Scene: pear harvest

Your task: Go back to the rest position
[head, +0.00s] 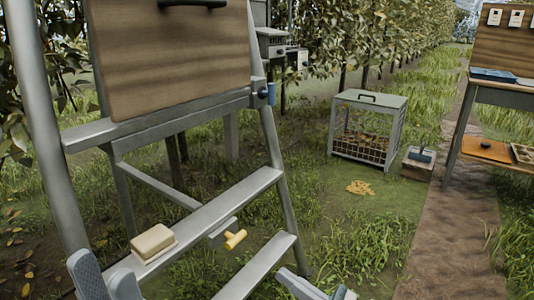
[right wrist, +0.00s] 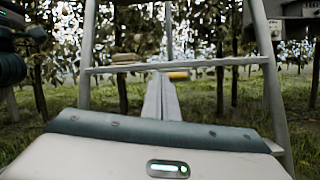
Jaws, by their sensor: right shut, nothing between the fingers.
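My left gripper (head: 105,277) is at the bottom left of the head view, its two fingers apart with nothing seen between them. It is below and left of a cream block (head: 153,242) that lies on a ladder step. My right gripper (head: 322,290) is partly cut off at the bottom edge of the head view. In the right wrist view its fingers (right wrist: 158,95) are together and empty, pointing toward the ladder. A yellow handle (head: 235,239) is beside the lower step and also shows beyond my right fingers in the wrist view (right wrist: 178,74).
A grey ladder-like frame (head: 215,209) with a wooden board (head: 170,55) stands close in front. A grey slatted crate (head: 368,128) is on the grass. A workbench (head: 507,94) stands at the right beside a dirt path (head: 450,235).

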